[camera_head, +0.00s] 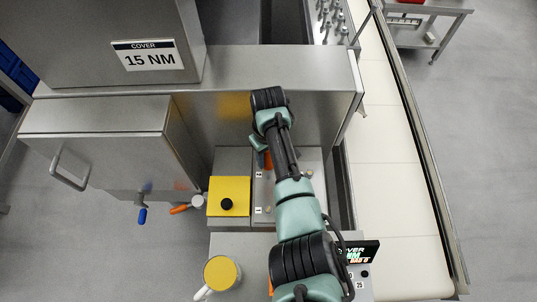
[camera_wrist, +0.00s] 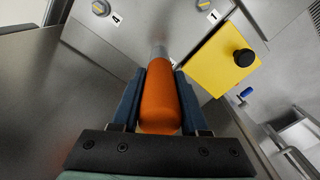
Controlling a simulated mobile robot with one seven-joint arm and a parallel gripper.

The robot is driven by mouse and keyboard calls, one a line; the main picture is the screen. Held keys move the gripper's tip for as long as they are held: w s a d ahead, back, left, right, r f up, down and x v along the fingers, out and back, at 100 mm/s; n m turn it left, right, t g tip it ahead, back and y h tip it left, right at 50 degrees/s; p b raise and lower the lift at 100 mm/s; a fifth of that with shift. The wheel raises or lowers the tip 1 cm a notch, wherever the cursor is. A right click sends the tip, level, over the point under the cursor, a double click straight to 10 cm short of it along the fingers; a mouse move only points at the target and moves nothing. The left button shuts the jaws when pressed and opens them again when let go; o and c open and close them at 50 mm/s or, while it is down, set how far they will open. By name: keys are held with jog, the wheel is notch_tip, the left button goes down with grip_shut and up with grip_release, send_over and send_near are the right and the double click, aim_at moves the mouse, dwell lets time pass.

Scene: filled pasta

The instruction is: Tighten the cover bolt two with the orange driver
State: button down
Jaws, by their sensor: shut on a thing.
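The orange driver (camera_wrist: 160,100) is between the two dark blue fingers of my gripper (camera_wrist: 161,70), which is shut on its handle. Its grey shaft points away toward the metal cover plate (camera_wrist: 150,20); I cannot tell whether its tip touches a bolt. Two cover bolts show in the wrist view, one (camera_wrist: 101,8) beside a label 4 and one (camera_wrist: 203,4) beside a label 1. I cannot make out bolt two. In the head view, my gripper (camera_head: 262,146) is over the far part of the plate, with a little of the orange driver (camera_head: 267,160) showing.
A yellow block (camera_head: 229,186) with a black knob stands left of the plate. A steel wall rises behind it. A steel box (camera_head: 95,150) with a handle is at left. A yellow mug (camera_head: 221,273) and small display (camera_head: 358,252) are nearer. A pale conveyor (camera_head: 390,190) runs at right.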

jog(key=shift+r, duration=0.1)
dwell(0.6)
notch_tip(320, 180, up, 5)
jog(key=p, duration=0.4)
jog(key=shift+p, duration=0.4)
